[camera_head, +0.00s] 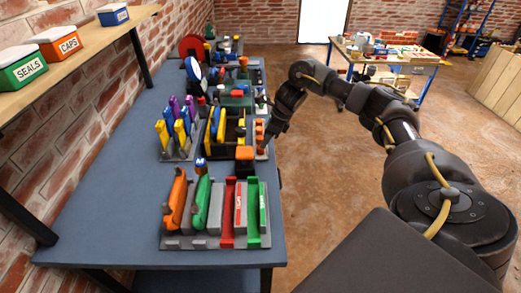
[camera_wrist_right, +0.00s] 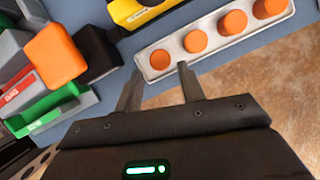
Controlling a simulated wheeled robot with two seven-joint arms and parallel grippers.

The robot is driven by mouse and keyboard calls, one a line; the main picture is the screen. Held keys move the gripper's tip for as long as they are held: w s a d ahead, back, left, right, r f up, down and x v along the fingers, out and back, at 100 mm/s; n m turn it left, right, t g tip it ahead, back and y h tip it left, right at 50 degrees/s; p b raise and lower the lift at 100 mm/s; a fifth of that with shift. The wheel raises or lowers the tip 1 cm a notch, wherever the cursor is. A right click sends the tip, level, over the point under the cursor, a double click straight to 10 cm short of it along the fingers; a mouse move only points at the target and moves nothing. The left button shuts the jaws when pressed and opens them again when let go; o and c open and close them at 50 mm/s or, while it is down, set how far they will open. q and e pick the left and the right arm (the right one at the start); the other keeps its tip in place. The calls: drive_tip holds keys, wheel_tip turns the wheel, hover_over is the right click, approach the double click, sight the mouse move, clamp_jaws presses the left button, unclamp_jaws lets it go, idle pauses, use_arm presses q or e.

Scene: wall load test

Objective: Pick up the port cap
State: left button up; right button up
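Several round orange caps, which look like the port caps, sit in a row on a pale grey strip (camera_wrist_right: 217,48) in the right wrist view. The nearest orange cap (camera_wrist_right: 159,59) is at the strip's left end. My right gripper (camera_wrist_right: 157,76) is open, its two fingers apart with nothing between them. Its fingertips are close to the strip's near edge, with the nearest cap just beyond them; I cannot tell the height gap. In the head view the same row of caps (camera_head: 260,131) is at the bench's right edge, partly hidden by my right gripper (camera_head: 270,136). My left gripper is not in view.
A large orange block (camera_wrist_right: 61,54) stands left of the strip. The bench (camera_head: 110,190) holds racks of coloured tools, with a tool rack (camera_head: 215,240) at the front. A wall shelf (camera_head: 90,45) carries labelled bins. The bench's left side is clear.

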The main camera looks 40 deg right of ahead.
sight(261, 150)
drive_tip(key=p+x, duration=0.1)
drive_tip(key=x, duration=0.4)
drive_tip(key=shift+w+f, duration=0.1)
drive_tip(key=shift+w, duration=0.05)
drive_tip(key=c, duration=0.7)
